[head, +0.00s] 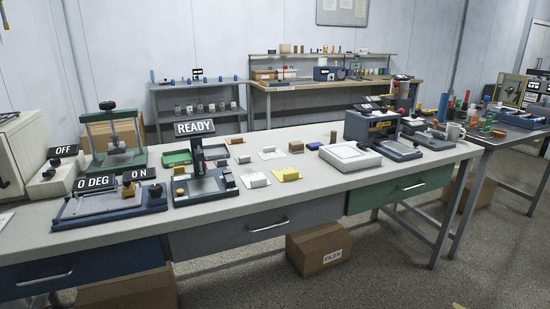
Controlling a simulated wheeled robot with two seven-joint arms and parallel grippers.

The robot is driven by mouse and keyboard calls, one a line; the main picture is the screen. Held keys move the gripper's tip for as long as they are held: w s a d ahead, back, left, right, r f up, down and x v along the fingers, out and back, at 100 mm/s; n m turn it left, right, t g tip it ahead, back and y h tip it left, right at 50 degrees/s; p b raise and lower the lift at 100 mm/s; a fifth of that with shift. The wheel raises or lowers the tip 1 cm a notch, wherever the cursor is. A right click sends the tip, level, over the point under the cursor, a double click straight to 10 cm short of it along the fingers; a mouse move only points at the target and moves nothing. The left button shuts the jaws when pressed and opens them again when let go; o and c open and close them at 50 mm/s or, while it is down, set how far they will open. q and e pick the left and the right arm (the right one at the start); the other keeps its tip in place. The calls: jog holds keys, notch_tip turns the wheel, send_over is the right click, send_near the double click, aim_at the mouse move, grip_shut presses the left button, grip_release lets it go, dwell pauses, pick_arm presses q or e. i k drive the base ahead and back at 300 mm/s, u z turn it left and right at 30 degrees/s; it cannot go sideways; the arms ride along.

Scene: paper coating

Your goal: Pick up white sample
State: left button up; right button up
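A white sample (256,181) lies on the light grey table, just right of the dark stand with the "READY" sign and left of a yellow sample (287,174). A second white piece (268,153) lies farther back, beyond these two. I cannot tell which white piece the task names. Both white pieces rest on the tabletop and nothing covers them. Neither of my grippers shows in the head view.
The "READY" stand (203,185) and a blue device (108,202) stand left. A white flat device (350,157) stands right, before a dark blue machine (371,127). Several small coloured pieces lie between. Bare tabletop (320,185) runs along the front edge.

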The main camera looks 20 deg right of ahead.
aim_at(257, 180)
jog(key=z, duration=0.8)
jog(key=i, duration=1.6)
jog(key=u, duration=0.4)
